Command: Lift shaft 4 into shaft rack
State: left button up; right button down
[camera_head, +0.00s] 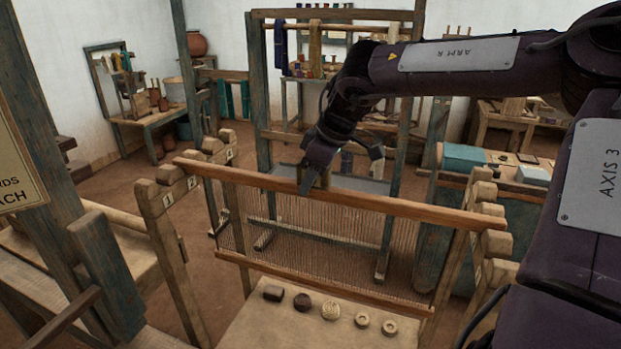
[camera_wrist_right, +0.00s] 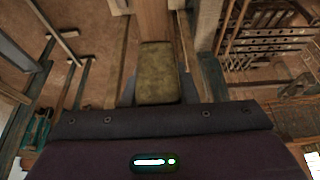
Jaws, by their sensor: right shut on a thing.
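The shaft (camera_head: 400,207) is a long wooden top bar with a curtain of pale heddles (camera_head: 300,228) and a lower bar (camera_head: 320,286). In the right wrist view a mossy-looking block (camera_wrist_right: 158,72) sits at the jaws. The shaft rack shows as notched, numbered posts at left (camera_head: 163,195) and more posts at right (camera_head: 484,190). I cannot tell whether the bar ends touch the notches. My left gripper is out of view.
A bench (camera_head: 290,335) with several small round pieces stands in front below the shaft. A tall loom frame (camera_head: 262,110) rises behind it. A dark post (camera_head: 60,210) stands at near left.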

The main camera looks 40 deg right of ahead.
jog(key=shift+r, duration=0.1)
jog(key=c, duration=1.1)
grip_release()
jog(key=shift+o, duration=0.2)
jog(key=b+v, duration=0.1)
jog(key=v, duration=0.6)
jog(key=shift+s+r+b, duration=0.15)
jog(key=shift+r+b, duration=0.15)
jog(key=shift+b, duration=0.05)
jog(key=shift+r, duration=0.15)
